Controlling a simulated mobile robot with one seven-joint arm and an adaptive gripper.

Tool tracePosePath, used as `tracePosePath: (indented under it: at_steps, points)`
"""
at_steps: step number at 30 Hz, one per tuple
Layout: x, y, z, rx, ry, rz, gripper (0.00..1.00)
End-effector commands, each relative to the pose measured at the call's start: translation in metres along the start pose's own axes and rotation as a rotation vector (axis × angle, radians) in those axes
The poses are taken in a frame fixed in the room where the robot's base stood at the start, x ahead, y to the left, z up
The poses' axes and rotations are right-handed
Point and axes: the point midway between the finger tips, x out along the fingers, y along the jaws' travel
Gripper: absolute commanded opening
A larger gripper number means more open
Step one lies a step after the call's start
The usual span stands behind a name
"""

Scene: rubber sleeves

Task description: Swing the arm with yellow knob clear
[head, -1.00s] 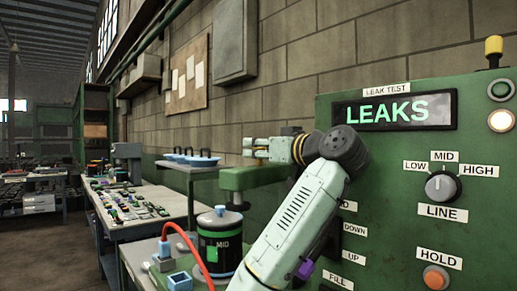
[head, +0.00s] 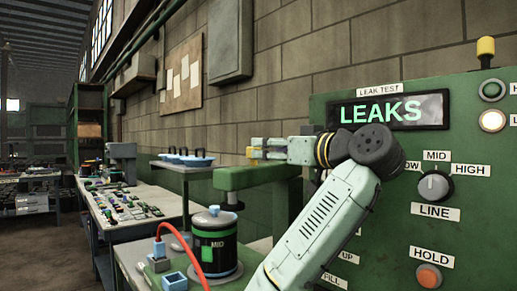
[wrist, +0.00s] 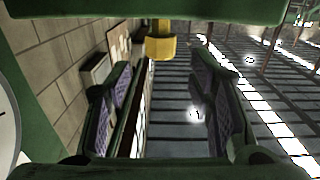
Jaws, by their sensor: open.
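The green swing arm (head: 243,177) reaches left from its green post, above the bench, with a dark foot under its left end. The yellow knob (head: 252,153) shows just above that arm, at the tip of my gripper (head: 260,149). In the wrist view the green swing arm (wrist: 150,10) crosses the top and the yellow knob (wrist: 160,45) sticks out from it. My gripper (wrist: 165,78) is open, a finger on each side, with the knob between the fingers' lines near their tips. I see no finger touching the knob.
Blue-topped items sit on a bench (head: 178,166) behind.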

Motion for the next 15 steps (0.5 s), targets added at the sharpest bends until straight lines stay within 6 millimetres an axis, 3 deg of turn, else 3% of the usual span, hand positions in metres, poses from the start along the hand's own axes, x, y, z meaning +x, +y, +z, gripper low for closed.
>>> tracePosePath:
  at_steps: [3,6,15]
  points:
    - [-0.027,0.001,0.0,-0.001,0.001,0.003,0.48]
    - [-0.04,0.002,0.0,-0.001,0.0,0.007,0.48]
    - [-0.052,0.0,0.0,0.001,0.0,-0.001,0.48]
